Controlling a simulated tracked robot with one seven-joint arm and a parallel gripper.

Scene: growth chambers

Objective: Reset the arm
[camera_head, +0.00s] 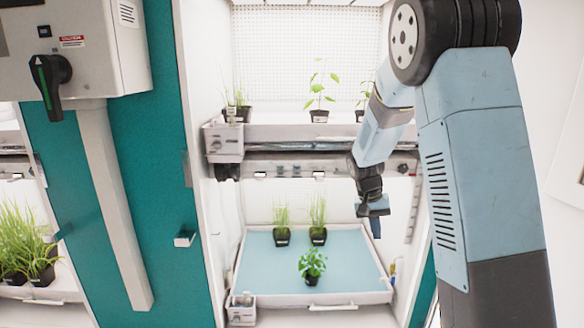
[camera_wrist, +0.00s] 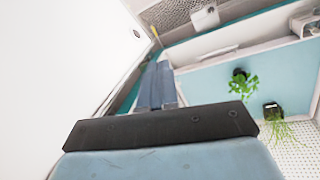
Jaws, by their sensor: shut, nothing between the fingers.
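My arm (camera_head: 478,150) reaches in from the right in the head view and bends down in front of the growth chamber. My gripper (camera_head: 376,228) hangs at its end, pointing down, to the right of the blue tray (camera_head: 262,275). In the wrist view my gripper's fingers (camera_wrist: 157,85) are together with nothing between them. The gripper is apart from the plants.
The lower tray bears a leafy potted plant (camera_head: 312,264) and two grassy pots (camera_head: 282,226) (camera_head: 318,220). The upper shelf (camera_head: 275,133) holds more pots. A teal panel (camera_head: 160,170) stands left, a white wall (camera_wrist: 60,60) lies close in the wrist view.

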